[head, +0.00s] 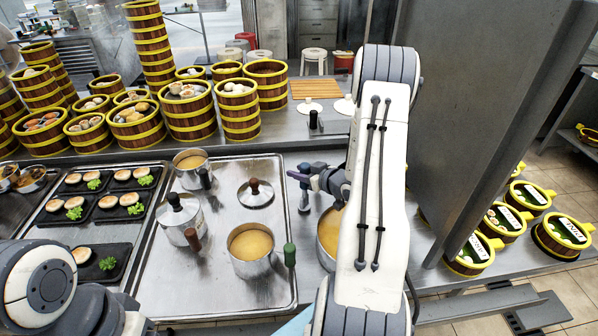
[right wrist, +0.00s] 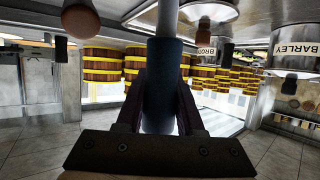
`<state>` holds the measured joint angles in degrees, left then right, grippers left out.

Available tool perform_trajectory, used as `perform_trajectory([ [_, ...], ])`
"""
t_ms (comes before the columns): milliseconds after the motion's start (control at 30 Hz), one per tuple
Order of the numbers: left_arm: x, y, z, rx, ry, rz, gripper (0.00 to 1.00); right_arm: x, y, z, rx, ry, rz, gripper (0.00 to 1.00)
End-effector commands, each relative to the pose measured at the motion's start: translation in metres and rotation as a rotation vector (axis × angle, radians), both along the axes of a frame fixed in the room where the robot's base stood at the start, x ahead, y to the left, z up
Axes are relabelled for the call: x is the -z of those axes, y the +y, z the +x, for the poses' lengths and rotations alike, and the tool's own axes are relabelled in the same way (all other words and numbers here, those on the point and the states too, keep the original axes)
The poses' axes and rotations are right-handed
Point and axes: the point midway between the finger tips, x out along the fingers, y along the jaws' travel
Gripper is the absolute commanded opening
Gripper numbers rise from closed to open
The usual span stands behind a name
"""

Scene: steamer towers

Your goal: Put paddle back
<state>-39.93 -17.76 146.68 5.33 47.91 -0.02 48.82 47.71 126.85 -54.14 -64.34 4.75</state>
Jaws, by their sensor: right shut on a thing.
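My right gripper (head: 304,178) reaches over the counter beside the pots. In the right wrist view my right gripper (right wrist: 160,115) is shut around the dark blue handle of the paddle (right wrist: 163,75). A pale grey shaft runs on from the handle to the top edge of that view, and the paddle's far end is out of the picture. In the head view a short upright grey-blue piece shows just below the fingers; I cannot tell whether it is the paddle. My left arm shows at the lower left, but its gripper is out of view.
A steel tray (head: 205,290) holds pots of yellow soup, including a front pot (head: 243,268). Another pot (head: 327,255) is partly behind my right arm. Bamboo steamers (head: 190,128) crowd the back left. A grey partition (head: 460,120) stands right of my arm.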

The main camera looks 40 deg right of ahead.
Motion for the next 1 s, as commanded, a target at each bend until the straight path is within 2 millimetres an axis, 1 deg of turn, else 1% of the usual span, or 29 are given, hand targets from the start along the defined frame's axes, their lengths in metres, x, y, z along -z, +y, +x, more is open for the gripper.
perform_trajectory([
  [667,0.0084,0.0,0.0,0.0,0.0,0.0,0.69,0.0099,-0.0001,0.0001,0.0,-0.001,0.0,0.0],
  [700,0.0078,0.0,0.0,0.0,0.0,0.0,0.69,0.0092,-0.0002,0.0002,0.0,-0.001,0.0,0.48],
  [767,0.0076,0.0,0.0,0.0,0.0,0.0,0.69,0.009,-0.0001,0.0002,0.0,-0.001,0.0,0.71],
  [1000,0.0076,0.0,0.0,0.0,0.0,0.0,0.69,0.0092,0.0,0.0001,0.0,0.0,0.0,0.71],
])
